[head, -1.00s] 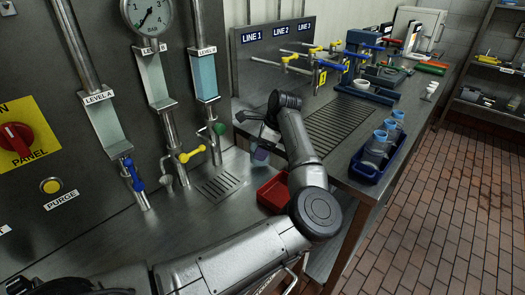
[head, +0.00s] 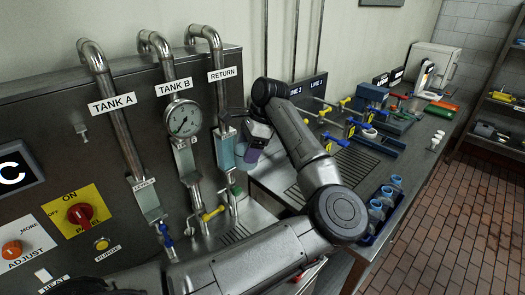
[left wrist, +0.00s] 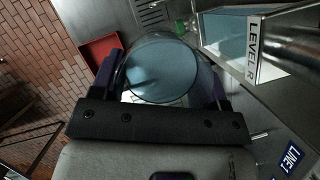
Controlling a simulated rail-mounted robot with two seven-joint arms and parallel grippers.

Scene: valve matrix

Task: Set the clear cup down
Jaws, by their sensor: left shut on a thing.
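In the left wrist view the left gripper (left wrist: 160,78) is shut on the clear cup (left wrist: 160,65), with a dark finger on each side. I look down on the cup's round rim; it looks pale blue inside, and I cannot tell whether it holds liquid. In the head view the cup is mostly hidden by the gripper. My right gripper is not in view.
A red tray (left wrist: 97,50) lies below, beside the grate (left wrist: 150,14). Yellow and blue valve handles (head: 213,213) stick out below the sight glasses. Several blue-rimmed cups (head: 378,208) stand on the bench at right. The bench's slotted drain (head: 350,170) looks clear.

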